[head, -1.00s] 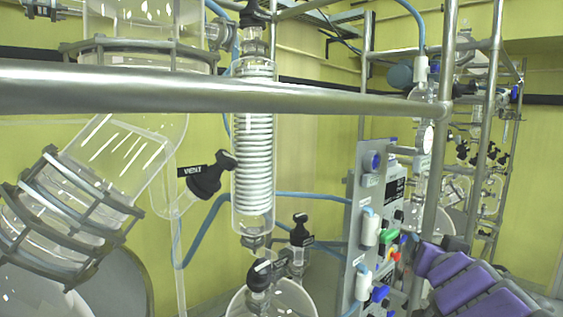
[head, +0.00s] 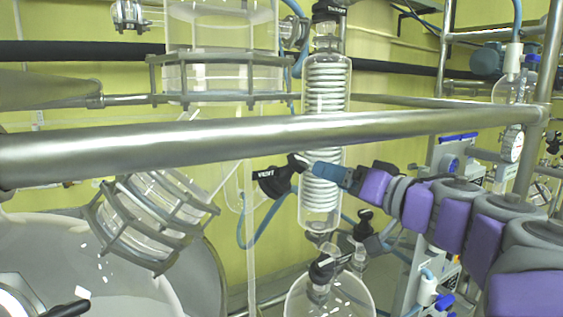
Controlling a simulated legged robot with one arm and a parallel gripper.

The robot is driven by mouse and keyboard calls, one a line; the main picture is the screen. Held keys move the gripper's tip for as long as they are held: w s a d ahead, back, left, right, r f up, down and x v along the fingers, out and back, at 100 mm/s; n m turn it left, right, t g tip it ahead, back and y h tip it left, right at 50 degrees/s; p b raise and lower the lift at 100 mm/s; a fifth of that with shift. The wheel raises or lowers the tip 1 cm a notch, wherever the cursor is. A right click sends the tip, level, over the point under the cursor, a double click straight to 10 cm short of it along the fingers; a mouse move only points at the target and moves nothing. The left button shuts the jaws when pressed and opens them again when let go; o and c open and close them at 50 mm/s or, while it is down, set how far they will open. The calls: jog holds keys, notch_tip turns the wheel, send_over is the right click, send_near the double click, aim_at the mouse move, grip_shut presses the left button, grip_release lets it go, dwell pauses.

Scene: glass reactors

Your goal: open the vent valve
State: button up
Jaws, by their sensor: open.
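The vent valve (head: 277,180) is a black knob with a white "VENT" label, left of the coil condenser, on a clear glass side tube. Its black handle points up and right. My gripper (head: 316,168) reaches in from the right on my purple and grey arm. Its blue-grey fingers are open and appear in front of the condenser, just right of the valve handle. Whether they touch the handle or only overlap it in the picture, I cannot tell.
A thick steel rail (head: 200,150) crosses the view just above the valve. The glass condenser (head: 322,215) stands close behind my gripper. A round flask (head: 330,300) with black-capped necks is below. A caged glass flange (head: 140,225) is at the left.

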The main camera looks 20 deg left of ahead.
aim_at(304, 161)
jog(key=b+x, duration=0.2)
jog(key=x, duration=1.1)
jog(key=shift+w+d, duration=0.15)
jog(key=shift+w, duration=0.05)
jog(key=shift+w+d+r, duration=0.15)
jog(key=shift+d, duration=0.25)
jog(key=shift+w+d+r, duration=0.15)
jog(key=shift+d, duration=0.25)
jog(key=a, duration=0.3)
jog(key=shift+a+f, duration=0.15)
jog(key=shift+f, duration=0.1)
jog(key=shift+c, duration=0.6)
jog(key=shift+d+r, duration=0.1)
jog(key=shift+d, duration=0.55)
jog(key=c, duration=0.8)
jog(key=shift+r, duration=0.1)
jog(key=shift+c, duration=0.2)
